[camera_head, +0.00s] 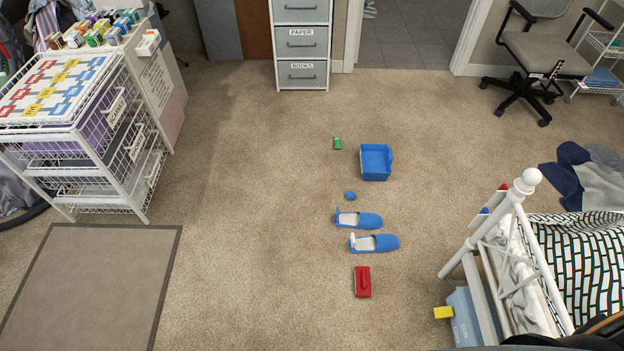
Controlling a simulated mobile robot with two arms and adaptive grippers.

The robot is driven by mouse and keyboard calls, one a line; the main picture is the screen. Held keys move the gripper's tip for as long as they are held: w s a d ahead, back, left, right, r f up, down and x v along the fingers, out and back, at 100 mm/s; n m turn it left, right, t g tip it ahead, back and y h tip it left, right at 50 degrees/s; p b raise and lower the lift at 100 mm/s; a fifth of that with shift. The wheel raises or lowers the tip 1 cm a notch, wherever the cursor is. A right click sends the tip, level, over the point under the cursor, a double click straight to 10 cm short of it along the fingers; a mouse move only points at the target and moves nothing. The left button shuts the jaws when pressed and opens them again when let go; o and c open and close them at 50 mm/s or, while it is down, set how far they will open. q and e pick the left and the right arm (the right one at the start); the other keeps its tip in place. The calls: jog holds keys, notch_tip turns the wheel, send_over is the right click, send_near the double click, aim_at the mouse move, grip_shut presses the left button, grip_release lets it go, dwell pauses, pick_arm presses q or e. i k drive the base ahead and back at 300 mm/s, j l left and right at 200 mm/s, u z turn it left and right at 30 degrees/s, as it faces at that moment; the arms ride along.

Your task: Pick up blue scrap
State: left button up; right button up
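A small blue lump (350,195), which looks like the blue scrap, lies on the beige carpet near the middle of the head view. It sits between a blue open bin (375,175) above it and a pair of blue slippers (369,221) below it, apart from both. It is too small to make out its exact shape. Neither of my grippers shows in this view.
A green item (337,143) lies left of the bin, and a red block-like item (362,283) lies below the slippers. A white wire rack (135,160) stands left, a white bed frame (500,225) right. Carpet left of the small items is clear.

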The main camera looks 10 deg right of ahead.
aim_at(349, 194)
jog(key=i+j+u, duration=0.35)
jog(key=i, duration=0.25)
jog(key=i+u, duration=0.35)
jog(key=i, duration=0.25)
jog(key=i+z, duration=0.45)
jog(key=i+j+z, duration=0.15)
jog(key=i+z, duration=0.3)
jog(key=i, duration=0.1)
